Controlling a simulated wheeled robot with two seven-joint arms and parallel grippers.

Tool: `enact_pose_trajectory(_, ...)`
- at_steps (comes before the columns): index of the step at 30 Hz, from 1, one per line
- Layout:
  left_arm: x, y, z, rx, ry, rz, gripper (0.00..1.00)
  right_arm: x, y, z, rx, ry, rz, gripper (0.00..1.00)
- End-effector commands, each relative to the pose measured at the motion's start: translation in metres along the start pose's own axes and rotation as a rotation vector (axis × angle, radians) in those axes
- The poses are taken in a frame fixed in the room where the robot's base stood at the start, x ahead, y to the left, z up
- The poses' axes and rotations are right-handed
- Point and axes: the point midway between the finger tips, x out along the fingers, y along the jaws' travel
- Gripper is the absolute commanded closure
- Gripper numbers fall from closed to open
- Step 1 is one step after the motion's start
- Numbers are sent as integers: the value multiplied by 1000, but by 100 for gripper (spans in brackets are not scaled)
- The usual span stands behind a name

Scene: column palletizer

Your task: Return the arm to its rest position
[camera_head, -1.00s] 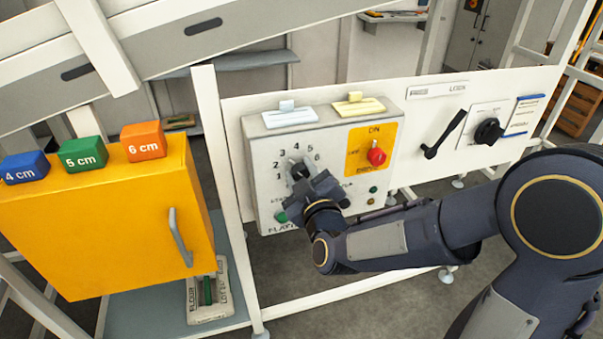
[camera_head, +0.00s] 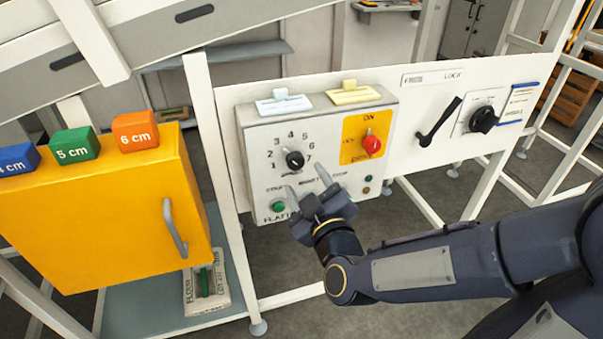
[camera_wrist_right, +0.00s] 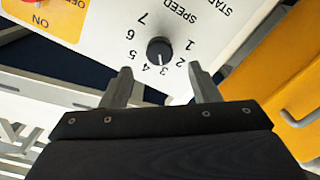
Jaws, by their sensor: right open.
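My right arm comes in from the right in the head view. Its gripper (camera_head: 307,181) is open and empty, just in front of the lower part of the grey control box (camera_head: 257,150). The black numbered dial (camera_head: 294,160) is above the fingertips and apart from them. In the right wrist view the two fingers (camera_wrist_right: 160,80) are spread, with the speed dial (camera_wrist_right: 160,50) beyond the gap between them. The green start button (camera_head: 278,206) is to the left of the fingers. The gripper hides part of the box's lower edge. My left gripper is not in view.
A red switch (camera_head: 372,145) on a yellow plate, a black lever (camera_head: 438,122) and a black knob (camera_head: 483,120) are on the panel to the right. A yellow cabinet (camera_head: 90,220) with coloured blocks on top stands at the left. Open floor shows below the panel.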

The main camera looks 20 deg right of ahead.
Motion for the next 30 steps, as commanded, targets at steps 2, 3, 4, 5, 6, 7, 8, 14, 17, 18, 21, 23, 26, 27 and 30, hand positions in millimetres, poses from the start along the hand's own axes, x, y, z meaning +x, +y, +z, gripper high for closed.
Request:
enact_pose_trajectory(2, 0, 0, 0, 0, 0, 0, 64, -4, 0, 0, 0, 0, 0, 45)
enact_pose_trajectory(3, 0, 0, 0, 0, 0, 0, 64, -5, 0, 0, -1, -1, 1, 45)
enact_pose_trajectory(4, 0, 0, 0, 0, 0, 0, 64, -6, 0, 0, -1, -1, 1, 45)
enact_pose_trajectory(5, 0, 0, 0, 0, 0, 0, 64, -6, 0, 0, -1, -1, 1, 45)
enact_pose_trajectory(6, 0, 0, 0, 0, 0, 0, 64, -6, 0, 0, -1, -1, 1, 45)
enact_pose_trajectory(7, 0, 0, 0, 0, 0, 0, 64, -6, 0, 0, -1, -1, 1, 45)
enact_pose_trajectory(8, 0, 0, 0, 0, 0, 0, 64, -6, 0, 0, -1, -1, 1, 45)
enact_pose_trajectory(14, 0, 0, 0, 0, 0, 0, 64, -5, 0, 0, -1, -1, 1, 45)
enact_pose_trajectory(17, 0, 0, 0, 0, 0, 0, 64, -5, 0, 1, 6, -2, -3, 45)
enact_pose_trajectory(18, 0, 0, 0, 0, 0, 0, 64, -6, 1, 1, 21, -6, -12, 45)
enact_pose_trajectory(21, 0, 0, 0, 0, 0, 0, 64, -7, 0, 6, 106, -31, -71, 45)
enact_pose_trajectory(23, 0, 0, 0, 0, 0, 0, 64, -11, 0, 10, 192, -60, -132, 45)
enact_pose_trajectory(26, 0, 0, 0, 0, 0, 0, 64, -25, -2, 19, 362, -136, -254, 45)
enact_pose_trajectory(27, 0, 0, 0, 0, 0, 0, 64, -33, -3, 23, 429, -176, -303, 45)
enact_pose_trajectory(30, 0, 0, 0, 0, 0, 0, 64, -59, -5, 34, 574, -298, -410, 45)
